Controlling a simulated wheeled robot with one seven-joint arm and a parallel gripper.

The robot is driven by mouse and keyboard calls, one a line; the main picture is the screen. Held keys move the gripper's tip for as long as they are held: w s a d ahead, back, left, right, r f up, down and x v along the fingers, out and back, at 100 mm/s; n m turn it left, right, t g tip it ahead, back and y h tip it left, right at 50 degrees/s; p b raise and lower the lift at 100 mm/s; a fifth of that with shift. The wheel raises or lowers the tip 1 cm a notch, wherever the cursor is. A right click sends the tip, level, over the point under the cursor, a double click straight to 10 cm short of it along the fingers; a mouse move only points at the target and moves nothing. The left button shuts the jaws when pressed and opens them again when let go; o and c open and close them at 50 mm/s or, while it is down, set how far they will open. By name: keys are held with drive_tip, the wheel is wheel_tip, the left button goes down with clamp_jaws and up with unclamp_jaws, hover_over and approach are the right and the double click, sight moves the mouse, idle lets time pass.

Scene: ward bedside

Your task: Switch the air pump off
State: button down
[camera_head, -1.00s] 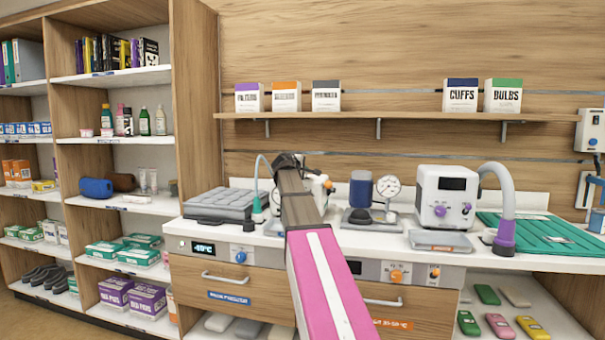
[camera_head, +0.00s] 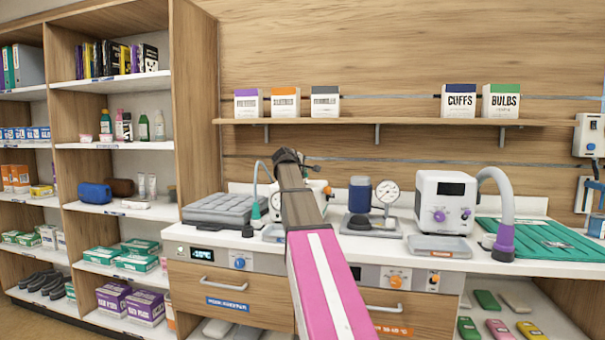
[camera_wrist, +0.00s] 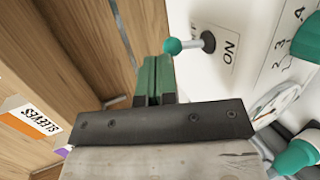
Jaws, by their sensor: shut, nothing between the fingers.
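A white device (camera_head: 281,204) stands on the counter, mostly hidden behind my arm, with a grey hose at its left. In the wrist view its white panel (camera_wrist: 262,32) carries a toggle lever (camera_wrist: 186,45) with a teal ball tip, beside the word ON and a second label that is mostly hidden. I cannot tell which position the lever is in. My gripper (camera_wrist: 154,72) has green fingers, shut and empty, just left of the ball tip in the wrist view. They look close to it but apart. In the head view my gripper (camera_head: 288,156) is at the device's top.
A gauge unit (camera_head: 387,191) and a white box with purple knobs (camera_head: 444,203) stand to the right. A grey cushioned pad (camera_head: 219,207) lies left. A shelf (camera_head: 370,121) with boxes runs above.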

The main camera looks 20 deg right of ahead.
drive_tip(key=v, duration=1)
drive_tip(key=shift+s+a+r, duration=0.2)
drive_tip(key=shift+s+a, duration=0.05)
